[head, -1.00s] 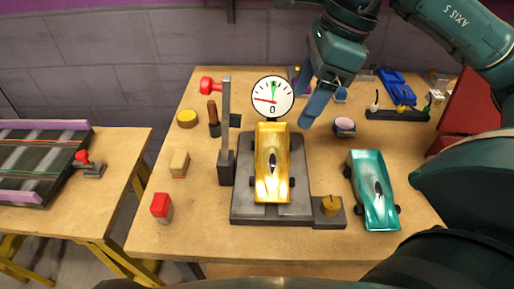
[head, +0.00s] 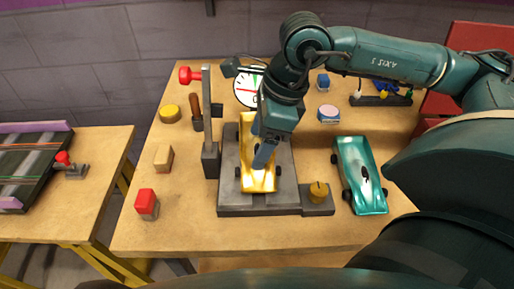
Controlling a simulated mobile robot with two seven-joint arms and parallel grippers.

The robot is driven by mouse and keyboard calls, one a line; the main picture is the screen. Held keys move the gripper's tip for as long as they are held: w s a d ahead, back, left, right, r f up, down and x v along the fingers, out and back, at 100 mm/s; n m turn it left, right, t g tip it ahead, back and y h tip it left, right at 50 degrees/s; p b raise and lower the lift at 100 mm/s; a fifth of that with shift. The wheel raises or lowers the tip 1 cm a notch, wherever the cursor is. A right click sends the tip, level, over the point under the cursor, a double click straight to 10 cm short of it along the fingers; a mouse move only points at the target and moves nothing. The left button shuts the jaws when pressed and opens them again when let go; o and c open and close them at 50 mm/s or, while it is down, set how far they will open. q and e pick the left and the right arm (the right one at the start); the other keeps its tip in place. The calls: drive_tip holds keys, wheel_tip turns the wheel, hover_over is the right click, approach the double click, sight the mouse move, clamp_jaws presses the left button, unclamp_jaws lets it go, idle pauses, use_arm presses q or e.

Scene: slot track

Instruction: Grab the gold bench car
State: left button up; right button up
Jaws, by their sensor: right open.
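The gold bench car (head: 258,181) sits on the dark grey platform of a bench stand (head: 229,197), below a round dial gauge (head: 245,90). My right gripper (head: 263,158) hangs over the middle of the gold car, pointing down, and hides part of its body. The gripper is open. A blue finger shows in front of the car's cockpit; the other finger is hidden. I cannot tell whether the fingers touch the car. My left gripper is not in view.
A teal car (head: 361,181) stands on the table right of the stand. An upright grey post (head: 207,120) with a red knob rises close to the gold car's left. A brass knob (head: 319,191) sits at the stand's right. Small blocks lie at left.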

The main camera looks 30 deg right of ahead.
drive_tip(key=shift+f, duration=0.1)
drive_tip(key=shift+c, duration=0.2)
drive_tip(key=c, duration=1.1)
